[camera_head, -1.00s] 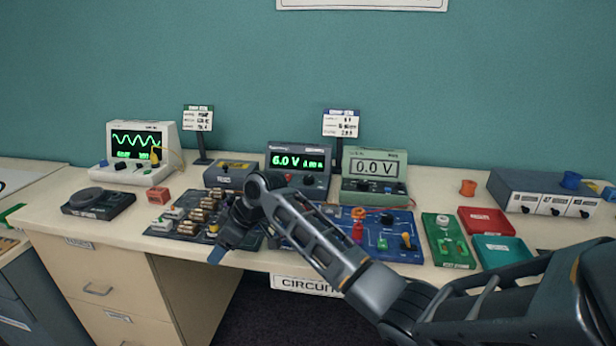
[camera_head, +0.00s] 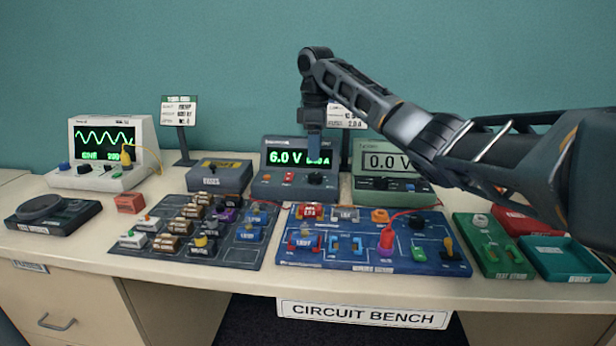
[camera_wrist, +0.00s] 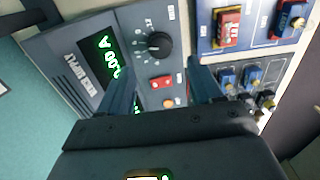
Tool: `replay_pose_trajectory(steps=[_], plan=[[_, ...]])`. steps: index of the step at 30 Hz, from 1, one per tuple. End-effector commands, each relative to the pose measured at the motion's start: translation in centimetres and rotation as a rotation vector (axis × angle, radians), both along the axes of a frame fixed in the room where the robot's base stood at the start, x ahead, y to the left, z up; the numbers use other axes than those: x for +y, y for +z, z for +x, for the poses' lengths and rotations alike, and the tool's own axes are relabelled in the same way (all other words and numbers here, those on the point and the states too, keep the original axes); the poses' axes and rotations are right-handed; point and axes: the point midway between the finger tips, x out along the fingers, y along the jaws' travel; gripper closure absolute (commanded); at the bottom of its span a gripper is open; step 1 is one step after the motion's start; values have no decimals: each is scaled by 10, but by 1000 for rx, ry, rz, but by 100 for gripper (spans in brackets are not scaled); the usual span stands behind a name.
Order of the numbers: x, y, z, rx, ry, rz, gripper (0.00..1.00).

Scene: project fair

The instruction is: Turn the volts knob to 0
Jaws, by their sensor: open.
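The power supply (camera_head: 262,184) is a dark grey box with a green display reading 6.0 V and a partly covered amps figure. Its black round knob (camera_head: 316,179) sits on the lower right of the front. In the wrist view the knob (camera_wrist: 159,45) has tick marks around it and lies just beyond the fingertips. I cannot read its label or its exact setting. My gripper (camera_head: 314,150) points down in front of the display, above the knob. In the wrist view my gripper (camera_wrist: 158,68) is open and empty, its fingers apart from the knob.
A red button (camera_wrist: 160,82) and an orange one (camera_wrist: 168,103) are beside the knob. The meter (camera_head: 375,184) reading 0.0 V stands to the right, partly behind my arm. The blue circuit board (camera_head: 350,255) lies in front. A grey box (camera_head: 220,175) stands left.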

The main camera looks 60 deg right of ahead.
Motion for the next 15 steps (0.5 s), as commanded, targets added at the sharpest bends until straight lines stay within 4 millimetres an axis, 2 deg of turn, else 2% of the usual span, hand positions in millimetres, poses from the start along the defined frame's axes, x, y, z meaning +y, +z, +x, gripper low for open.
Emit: replay_pose_trajectory(steps=[15], plan=[[0,-66,0,1,0,2,35]])
